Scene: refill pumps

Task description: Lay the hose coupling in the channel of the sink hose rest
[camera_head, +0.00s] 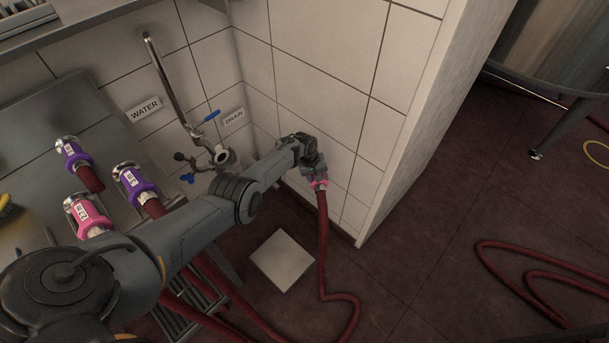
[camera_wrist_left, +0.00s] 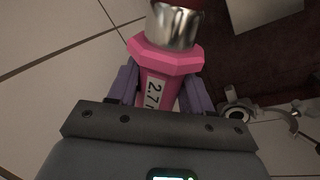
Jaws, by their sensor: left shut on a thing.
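My left gripper (camera_head: 314,172) is at the end of my arm near the tiled wall corner, shut on a pink hose coupling (camera_head: 319,184). A dark red hose hangs from the coupling to the floor. In the left wrist view the pink coupling (camera_wrist_left: 165,72) sits between the two fingers of the left gripper (camera_wrist_left: 160,92), with its label and silver metal collar showing. The metal sink surface (camera_head: 45,120) is at the left, partly behind my arm. I cannot clearly make out an empty channel of the hose rest. My right gripper is not in view.
Two purple couplings (camera_head: 75,154) (camera_head: 134,182) and another pink coupling (camera_head: 87,215) stand at the sink. A pipe with blue-handled valves (camera_head: 212,116) is on the wall beside WATER and DRAIN signs. Red hoses (camera_head: 500,255) lie on the floor at right. A pale floor plate (camera_head: 283,260) lies below.

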